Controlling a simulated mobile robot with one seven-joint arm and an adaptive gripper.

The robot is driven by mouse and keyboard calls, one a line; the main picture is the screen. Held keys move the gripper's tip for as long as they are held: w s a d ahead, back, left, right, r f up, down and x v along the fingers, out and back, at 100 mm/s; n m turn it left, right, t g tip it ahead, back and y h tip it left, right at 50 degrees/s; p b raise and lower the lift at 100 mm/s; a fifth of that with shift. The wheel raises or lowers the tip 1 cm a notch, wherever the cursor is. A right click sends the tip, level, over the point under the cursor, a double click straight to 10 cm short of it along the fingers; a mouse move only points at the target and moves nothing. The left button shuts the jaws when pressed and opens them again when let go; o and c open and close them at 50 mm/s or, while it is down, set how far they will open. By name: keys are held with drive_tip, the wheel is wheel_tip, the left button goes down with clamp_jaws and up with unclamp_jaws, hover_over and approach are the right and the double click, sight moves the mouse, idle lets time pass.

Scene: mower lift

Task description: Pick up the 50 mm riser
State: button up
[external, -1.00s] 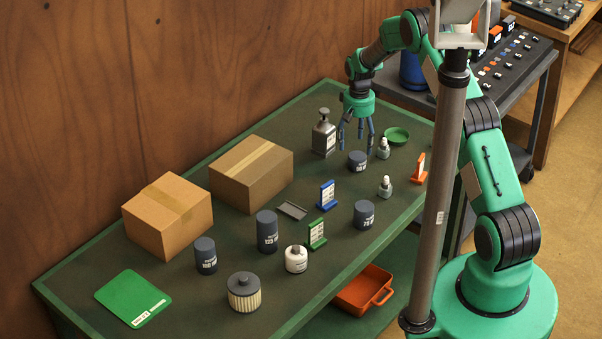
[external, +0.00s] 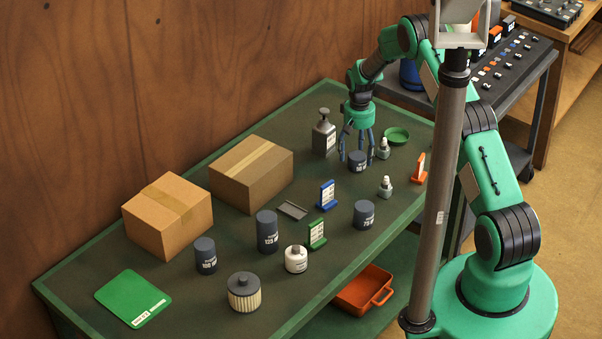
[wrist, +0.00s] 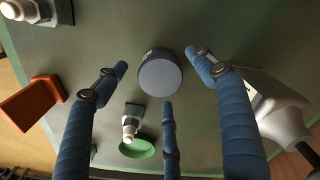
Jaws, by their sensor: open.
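The 50 mm riser is a short dark blue-grey cylinder (external: 358,163) standing upright on the green workbench; its label is too small to read surely. It shows in the middle of the wrist view (wrist: 160,78). My gripper (external: 357,152) points down over it, with its three blue fingers open and spread around it. In the wrist view the fingertips (wrist: 158,72) lie to the left, right and near side of the riser, with gaps visible. Contact is not visible.
A grey pump bottle (external: 324,136) stands close left, a small dropper bottle (external: 383,148) close right, with a green dish (external: 397,135) behind. Taller risers (external: 267,232) (external: 364,215), a blue stand (external: 327,195) and cardboard boxes (external: 251,173) stand farther off.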

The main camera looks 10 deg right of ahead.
drive_tip(key=shift+f, duration=1.25)
drive_tip(key=c, duration=1.4)
